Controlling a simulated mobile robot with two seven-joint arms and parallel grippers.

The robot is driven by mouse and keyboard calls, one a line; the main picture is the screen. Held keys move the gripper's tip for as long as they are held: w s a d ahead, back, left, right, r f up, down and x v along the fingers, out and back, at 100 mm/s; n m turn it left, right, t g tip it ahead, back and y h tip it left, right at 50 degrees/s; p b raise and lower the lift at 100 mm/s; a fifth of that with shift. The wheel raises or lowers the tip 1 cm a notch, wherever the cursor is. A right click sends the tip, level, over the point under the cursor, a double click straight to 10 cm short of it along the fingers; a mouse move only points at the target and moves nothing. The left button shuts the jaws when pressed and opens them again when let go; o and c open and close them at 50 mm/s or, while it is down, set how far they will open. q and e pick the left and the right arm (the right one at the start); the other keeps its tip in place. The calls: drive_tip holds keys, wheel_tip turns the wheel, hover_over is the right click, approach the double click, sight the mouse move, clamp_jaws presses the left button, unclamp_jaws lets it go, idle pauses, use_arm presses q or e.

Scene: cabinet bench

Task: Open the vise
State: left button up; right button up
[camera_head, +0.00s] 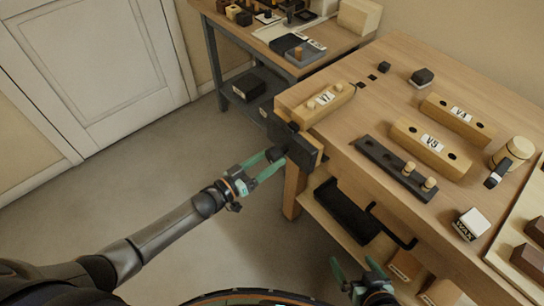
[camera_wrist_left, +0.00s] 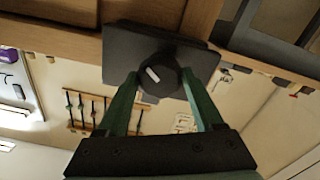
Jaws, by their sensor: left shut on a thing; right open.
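The vise (camera_head: 299,146) is a dark block mounted at the near left corner of the wooden workbench. Its round dark knob (camera_wrist_left: 158,76), with a white mark, shows in the left wrist view in front of the dark vise plate (camera_wrist_left: 118,52). My left gripper (camera_head: 279,155) reaches the vise from the left; its green fingers (camera_wrist_left: 160,88) are shut on the knob, one on each side. The gap between the vise jaws cannot be made out. My right gripper (camera_head: 358,265) is open and empty, low in front of the bench at the bottom of the head view.
On the bench lie wooden blocks marked V4 (camera_head: 459,114) and V5 (camera_head: 431,146), another labelled block (camera_head: 327,102) near the vise, a dark pegged bar (camera_head: 395,168) and a WAX box (camera_head: 471,224). A lower shelf holds a black tray (camera_head: 346,211). The floor at left is clear.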

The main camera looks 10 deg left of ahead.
use_arm(q)
drive_tip(key=shift+n, duration=1)
drive_tip(key=n, duration=0.4)
drive_tip(key=shift+s+a, duration=0.1)
drive_tip(key=o, duration=1.2)
drive_tip(key=shift+p+v, duration=0.75)
drive_tip(key=shift+v, duration=0.5)
drive_tip(key=shift+p+v, duration=0.65)
drive_tip(key=shift+v, duration=1.6)
